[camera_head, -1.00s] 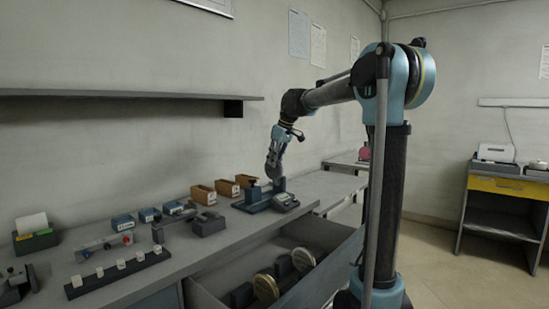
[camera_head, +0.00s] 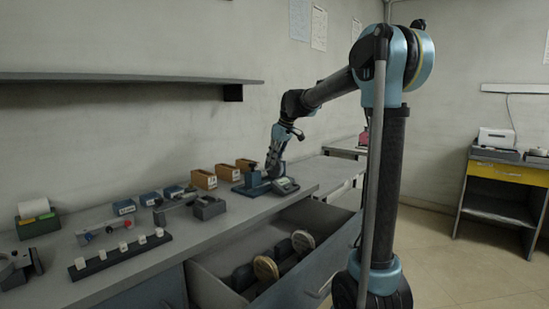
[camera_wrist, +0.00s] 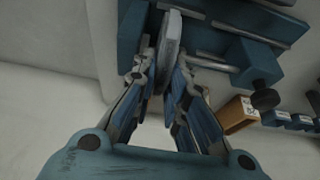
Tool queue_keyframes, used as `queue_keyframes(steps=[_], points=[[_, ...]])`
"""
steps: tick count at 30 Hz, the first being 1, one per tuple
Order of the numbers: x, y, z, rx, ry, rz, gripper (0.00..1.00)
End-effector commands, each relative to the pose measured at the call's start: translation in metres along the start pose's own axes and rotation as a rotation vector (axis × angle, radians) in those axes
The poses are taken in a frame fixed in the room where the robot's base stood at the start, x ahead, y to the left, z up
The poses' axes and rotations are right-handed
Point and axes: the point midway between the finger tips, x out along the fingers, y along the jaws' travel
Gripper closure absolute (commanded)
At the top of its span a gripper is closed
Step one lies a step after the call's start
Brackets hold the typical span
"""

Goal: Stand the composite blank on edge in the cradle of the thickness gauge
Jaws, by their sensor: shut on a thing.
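The composite blank (camera_wrist: 171,42) is a thin grey piece, seen nearly edge-on and upright between my fingers in the wrist view. My gripper (camera_wrist: 168,68) is shut on it. The thickness gauge (camera_wrist: 250,52) fills the top of the wrist view, with a blue body, a metal rod and a dark knob. In the head view, the gauge (camera_head: 250,189) stands on the bench with a small display unit at its right, and my gripper (camera_head: 270,173) is right over it. The blank is hidden there. I cannot tell whether the blank touches the cradle.
Wooden boxes (camera_head: 204,179) stand behind the gauge, and blue boxes (camera_head: 150,199) further left. A dark rack with white pieces (camera_head: 120,254) lies at the front left. An open drawer (camera_head: 225,290) below the bench holds round pieces. A shelf (camera_head: 120,77) hangs above.

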Motion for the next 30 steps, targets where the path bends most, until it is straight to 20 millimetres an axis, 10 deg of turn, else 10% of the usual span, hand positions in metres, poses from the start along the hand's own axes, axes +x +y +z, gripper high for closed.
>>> queue_keyframes(steps=[8,12,30], points=[[0.001,0.0,0.0,0.0,0.0,0.0,1.0],[0.001,0.0,0.0,0.0,0.0,0.0,0.64],[-0.017,0.0,0.0,0.001,0.0,0.0,0.64]])
